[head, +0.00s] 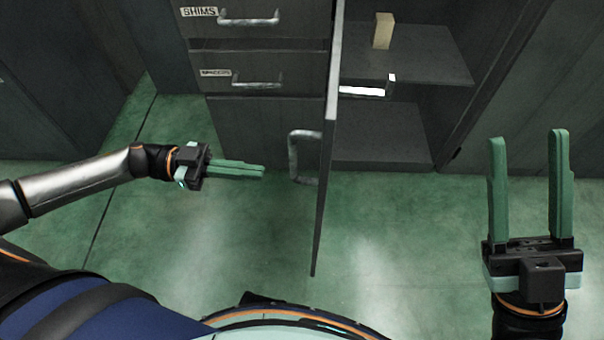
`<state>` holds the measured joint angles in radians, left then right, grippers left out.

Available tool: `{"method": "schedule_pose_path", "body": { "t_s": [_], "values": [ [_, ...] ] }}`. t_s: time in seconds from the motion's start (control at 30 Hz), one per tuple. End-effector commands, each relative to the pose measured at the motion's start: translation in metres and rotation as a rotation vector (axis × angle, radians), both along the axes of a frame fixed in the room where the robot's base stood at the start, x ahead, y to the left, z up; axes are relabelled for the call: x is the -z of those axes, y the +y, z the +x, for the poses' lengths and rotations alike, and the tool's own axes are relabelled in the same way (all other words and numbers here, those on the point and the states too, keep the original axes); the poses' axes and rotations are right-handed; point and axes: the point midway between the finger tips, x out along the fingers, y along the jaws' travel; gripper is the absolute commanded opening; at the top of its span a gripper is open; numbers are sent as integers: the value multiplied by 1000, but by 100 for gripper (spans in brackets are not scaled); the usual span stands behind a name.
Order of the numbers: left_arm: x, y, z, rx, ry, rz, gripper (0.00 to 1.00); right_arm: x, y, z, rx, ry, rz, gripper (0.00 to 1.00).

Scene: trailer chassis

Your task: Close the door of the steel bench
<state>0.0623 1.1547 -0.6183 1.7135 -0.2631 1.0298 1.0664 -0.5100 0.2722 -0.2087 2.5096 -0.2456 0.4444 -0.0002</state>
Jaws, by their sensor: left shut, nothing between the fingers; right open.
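The dark steel bench (262,122) stands ahead, with drawers on its left and an open compartment on its right. Its door (329,160) stands swung out toward me, seen nearly edge-on. A grey bar handle (303,158) is on the left face of the door. My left gripper (262,171) is shut and empty, left of the door handle and apart from it. My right gripper (527,138) is open and empty, to the right of the door and its compartment, fingers pointing away from me.
The compartment holds a beige block (383,31) on its shelf (415,66) and a white piece (365,90) shows near the shelf's front. Drawers labelled SHIMS (255,15) and another (245,75) are shut. The green floor (400,240) is clear between the door and my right gripper.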

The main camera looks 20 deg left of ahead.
Motion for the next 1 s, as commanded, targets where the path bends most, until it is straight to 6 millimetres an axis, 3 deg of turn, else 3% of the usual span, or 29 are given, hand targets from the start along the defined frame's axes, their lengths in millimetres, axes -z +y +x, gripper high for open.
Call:
{"method": "schedule_pose_path", "body": {
  "t_s": [0.2, 0.4, 0.6, 1.0],
  "values": [
    [0, -49, 9, 3, -6, -6, 0, 10, 0, 1, -8, 14, 11, 50],
    [0, -79, 15, 0, -5, -3, 0, 15, 2, 1, -19, 12, 8, 50],
    [0, -92, 18, -1, -3, -1, 0, 16, 3, 1, -25, 7, 6, 50],
    [-1, -93, 18, -2, -3, 0, 0, 16, 3, 1, -26, 9, 9, 50]
  ]
}}
